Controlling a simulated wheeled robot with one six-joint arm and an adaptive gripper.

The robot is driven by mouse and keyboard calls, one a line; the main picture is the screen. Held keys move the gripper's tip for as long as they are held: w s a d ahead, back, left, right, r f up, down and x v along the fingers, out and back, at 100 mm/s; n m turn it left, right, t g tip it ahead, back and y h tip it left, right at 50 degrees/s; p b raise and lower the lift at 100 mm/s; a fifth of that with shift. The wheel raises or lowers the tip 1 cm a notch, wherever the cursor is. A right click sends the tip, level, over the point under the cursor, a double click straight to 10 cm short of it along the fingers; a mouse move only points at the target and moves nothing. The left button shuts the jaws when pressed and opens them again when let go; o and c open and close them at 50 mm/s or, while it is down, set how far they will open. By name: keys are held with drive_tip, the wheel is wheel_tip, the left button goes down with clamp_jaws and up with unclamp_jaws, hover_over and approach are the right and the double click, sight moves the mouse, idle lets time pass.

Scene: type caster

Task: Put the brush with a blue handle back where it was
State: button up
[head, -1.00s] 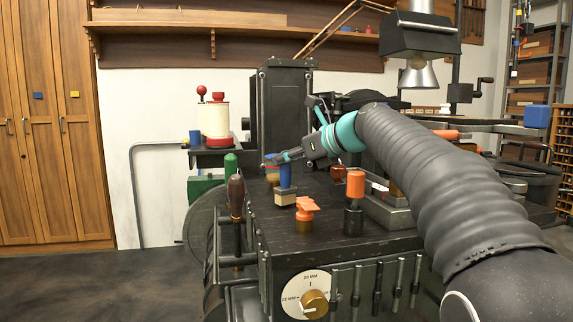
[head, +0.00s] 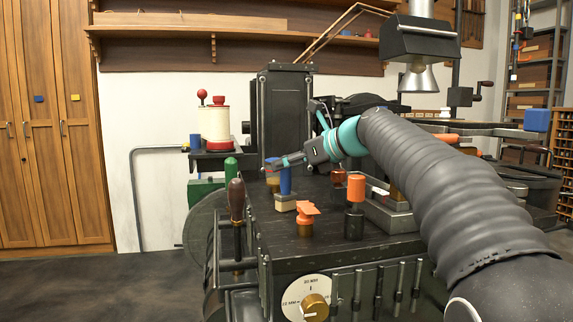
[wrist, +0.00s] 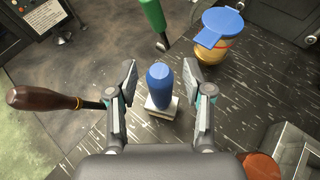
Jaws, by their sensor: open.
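The brush with a blue handle (head: 285,183) stands upright on the dark bench top (head: 282,240), its pale block-like base down. In the wrist view its blue handle (wrist: 160,84) shows from above, between my two fingers. My gripper (wrist: 161,80) is open, with a finger on either side of the handle and a visible gap to each. In the head view my gripper (head: 278,163) is at the top of the handle and partly overlaps it.
A green handle (wrist: 154,14) and a blue-lidded amber jar (wrist: 222,37) stand beyond the brush. A brown-handled tool (head: 237,200) is at the bench's left edge. An orange-topped piece (head: 306,212) and an orange-capped cylinder (head: 355,190) stand in front and to the right.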

drive_tip(key=v, duration=1.1)
drive_tip(key=shift+s+d+r, duration=0.15)
drive_tip(key=shift+s+d, duration=0.05)
drive_tip(key=shift+d, duration=0.1)
idle(1.5)
